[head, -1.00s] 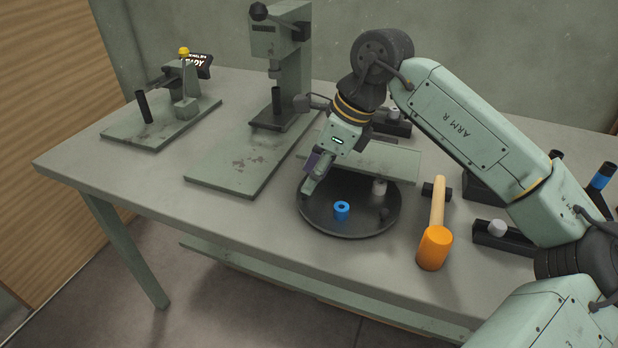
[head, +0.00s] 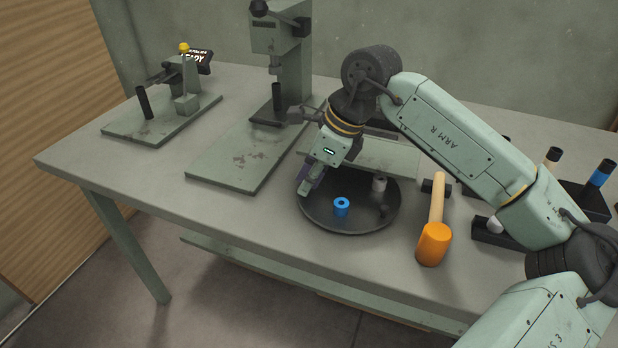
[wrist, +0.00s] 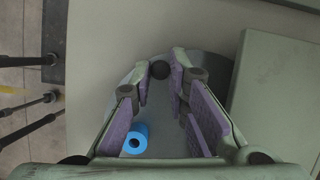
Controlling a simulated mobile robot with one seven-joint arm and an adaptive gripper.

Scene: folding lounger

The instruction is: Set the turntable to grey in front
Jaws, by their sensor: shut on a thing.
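The turntable (head: 345,226) is a dark round plate on the bench. A blue ring-shaped piece (head: 341,207) stands near its front, left of centre. A grey piece (head: 379,185) stands towards its right back, with a dark round stub (head: 384,211) near the right rim. My gripper (head: 304,188) is low at the turntable's left rim. In the wrist view its purple-padded fingers (wrist: 160,72) are shut on a dark round knob (wrist: 160,69). The blue piece also shows there (wrist: 136,138), near the left finger. The knob in the grip is hidden in the head view.
An orange mallet (head: 434,243) lies right of the turntable. A press (head: 280,75) stands behind on the left, and a fixture (head: 165,110) stands further left. A holder with blue-banded and cream-topped pegs (head: 585,195) is at the right. The front left bench top (head: 150,180) is clear.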

